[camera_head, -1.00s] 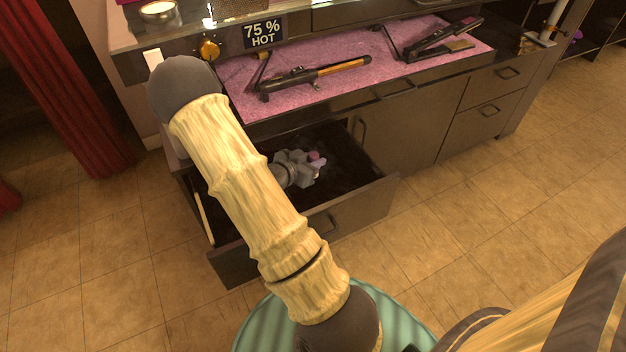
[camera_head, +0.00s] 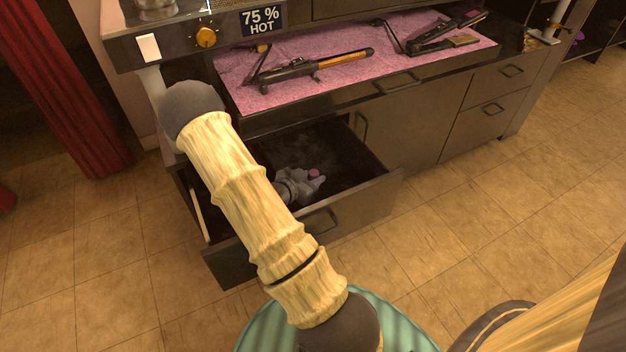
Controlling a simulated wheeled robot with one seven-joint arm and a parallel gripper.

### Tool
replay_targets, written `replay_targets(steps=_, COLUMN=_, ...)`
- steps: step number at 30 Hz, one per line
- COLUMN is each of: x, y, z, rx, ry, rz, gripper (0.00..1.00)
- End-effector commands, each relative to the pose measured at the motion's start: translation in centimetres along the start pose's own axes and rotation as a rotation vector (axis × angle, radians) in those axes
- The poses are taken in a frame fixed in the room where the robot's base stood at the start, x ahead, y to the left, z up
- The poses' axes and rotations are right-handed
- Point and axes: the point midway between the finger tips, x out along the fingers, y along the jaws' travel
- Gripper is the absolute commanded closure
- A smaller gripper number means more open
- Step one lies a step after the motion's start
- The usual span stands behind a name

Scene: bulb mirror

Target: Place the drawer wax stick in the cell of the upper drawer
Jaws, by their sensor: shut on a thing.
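The upper drawer (camera_head: 350,208) is pulled out on the left of the cabinet, and its inside is dark. My gripper (camera_head: 312,178) is down inside the drawer, below the level of the rim. The rest of the stick is hidden by the gripper. The cell's walls cannot be told apart in the dark drawer, and my arm covers the drawer's left part.
A pink mat (camera_head: 290,68) on the counter above holds a curling iron (camera_head: 318,68) and a flat iron (camera_head: 440,38). A sign reading 75 % HOT (camera_head: 262,21) and an orange knob (camera_head: 205,37) are behind. The tiled floor to the right is clear.

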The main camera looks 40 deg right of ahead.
Motion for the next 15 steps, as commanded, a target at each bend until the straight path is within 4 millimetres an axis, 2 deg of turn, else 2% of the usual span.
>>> replay_targets(steps=9, x=0.09, y=-0.02, z=0.20, rx=0.000, ry=0.001, rz=0.000, gripper=0.98)
replay_targets(steps=10, x=0.07, y=-0.02, z=0.15, rx=0.000, ry=0.001, rz=0.000, gripper=0.71)
replay_targets(steps=13, x=0.05, y=-0.03, z=0.11, rx=0.000, ry=0.001, rz=-0.001, gripper=0.54)
replay_targets(steps=15, x=0.05, y=-0.03, z=0.11, rx=0.000, ry=0.001, rz=-0.001, gripper=0.54)
